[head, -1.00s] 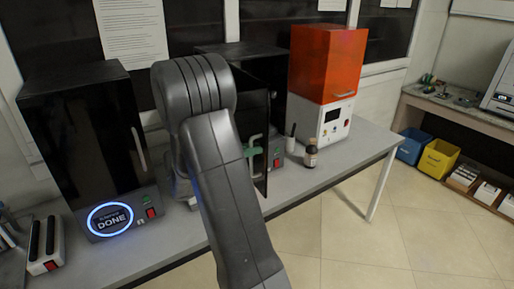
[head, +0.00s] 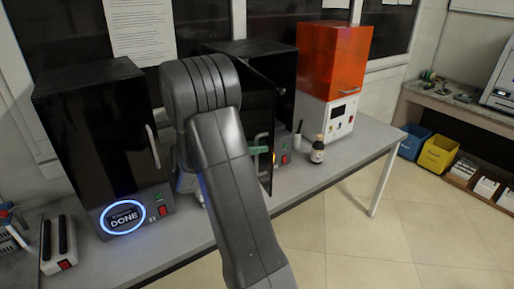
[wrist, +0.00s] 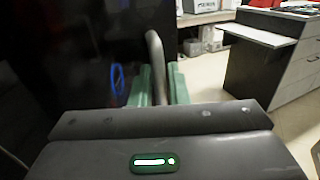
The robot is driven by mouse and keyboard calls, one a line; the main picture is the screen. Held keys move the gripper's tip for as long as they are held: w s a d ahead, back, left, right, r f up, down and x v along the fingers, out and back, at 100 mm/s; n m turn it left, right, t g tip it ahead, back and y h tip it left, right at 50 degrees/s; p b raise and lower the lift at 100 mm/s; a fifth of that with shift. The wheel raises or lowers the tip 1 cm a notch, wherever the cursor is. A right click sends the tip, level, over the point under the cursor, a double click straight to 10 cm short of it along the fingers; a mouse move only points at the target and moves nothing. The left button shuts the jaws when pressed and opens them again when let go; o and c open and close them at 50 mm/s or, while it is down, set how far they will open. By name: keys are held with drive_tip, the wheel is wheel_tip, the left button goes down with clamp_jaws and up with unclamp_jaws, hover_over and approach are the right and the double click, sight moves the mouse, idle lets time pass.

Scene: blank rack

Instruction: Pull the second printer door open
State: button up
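The second printer (head: 286,70) is a black cabinet in the middle of the bench. Its dark door (head: 262,100) stands swung out toward me, partly hidden by my arm. The curved grey door handle (wrist: 155,60) runs down between the green fingers of my gripper (wrist: 160,88) in the wrist view. The fingers flank the handle closely and appear shut on it. In the head view my gripper (head: 258,150) shows as a small green patch at the handle, beside the door's outer edge. The hinge side and most of the interior are hidden.
The first printer (head: 97,130) is black and shut, with a blue-ringed DONE display. An orange-topped printer (head: 333,65) stands to the right. The floor in front is clear.

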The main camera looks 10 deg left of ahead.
drive_tip(key=b+v, duration=0.2)
drive_tip(key=v, duration=1.1)
drive_tip(key=shift+s+a+b, duration=0.25)
drive_tip(key=shift+a+b, duration=0.1)
drive_tip(key=p+x, duration=0.2)
drive_tip(key=x, duration=1.2)
drive_tip(key=shift+p, duration=0.35)
drive_tip(key=shift+w, duration=0.1)
drive_tip(key=shift+d, duration=0.15)
